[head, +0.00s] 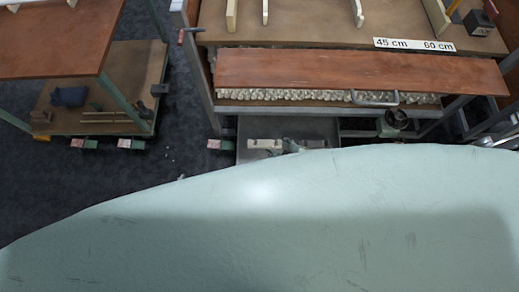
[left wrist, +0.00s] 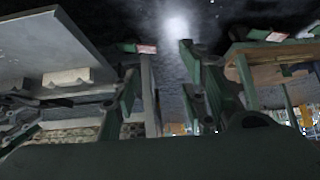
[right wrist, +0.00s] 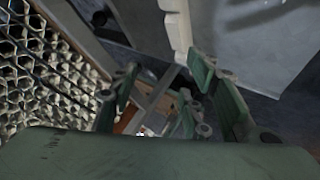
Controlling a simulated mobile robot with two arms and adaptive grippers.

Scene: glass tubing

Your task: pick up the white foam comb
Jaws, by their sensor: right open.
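A pale, notched strip, which looks like the white foam comb (right wrist: 178,25), stands out at the top of the right wrist view beside a grey panel. Its lower end is close to the tips of my right gripper (right wrist: 162,72), which is open with its fingers apart. I cannot tell whether they touch it. In the head view a whitish piece, likely the same comb (head: 264,144), lies on a grey low shelf (head: 310,130). My left gripper (left wrist: 157,62) is open and empty. A pale notched piece (left wrist: 65,77) shows at left there; I cannot tell if it is the comb.
A bench with a red-brown board (head: 350,72) stands above the shelf, with stacked glass tubing (head: 290,95) under the board. A second cart (head: 100,100) is at left. Dark floor (head: 190,110) lies between them. A large pale green surface of mine hides the foreground.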

